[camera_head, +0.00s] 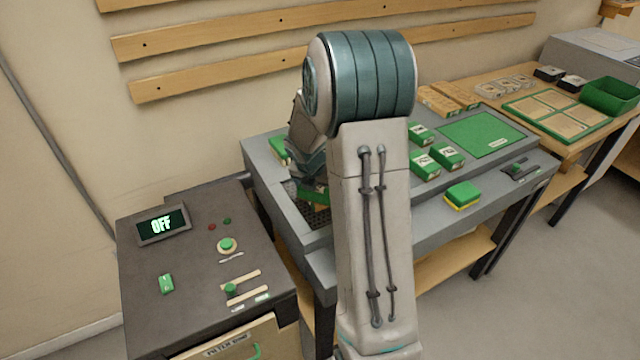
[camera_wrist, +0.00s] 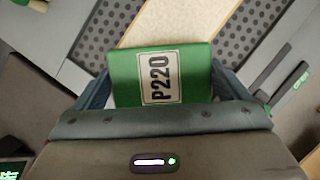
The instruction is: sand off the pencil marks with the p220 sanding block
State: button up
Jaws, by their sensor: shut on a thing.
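My gripper (camera_wrist: 160,85) is shut on the green P220 sanding block (camera_wrist: 122,75), with its label facing the wrist camera. In the head view the block (camera_head: 312,194) shows partly behind my arm, over the perforated downdraft bed (camera_head: 292,190) of the grey bench. In the wrist view a pale wooden board (camera_wrist: 185,22) lies on the perforated bed (camera_wrist: 108,22), just beyond the block. I cannot tell whether the block touches the board. No pencil marks are clear on the visible part of the board.
Several green labelled blocks (camera_head: 425,165) and a green mat (camera_head: 480,133) are on the bench to the right. A green and yellow sponge (camera_head: 462,194) lies near the front edge. The control box (camera_head: 205,265) at left has a display reading OFF (camera_head: 162,225).

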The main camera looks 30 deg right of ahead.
jog(key=shift+d+f, duration=0.1)
jog(key=shift+d, duration=0.5)
jog(key=shift+p, duration=0.35)
notch_tip(320, 180, up, 6)
jog(key=p, duration=0.6)
notch_tip(320, 180, up, 3)
jog(key=p, duration=0.3)
jog(key=shift+p, duration=0.35)
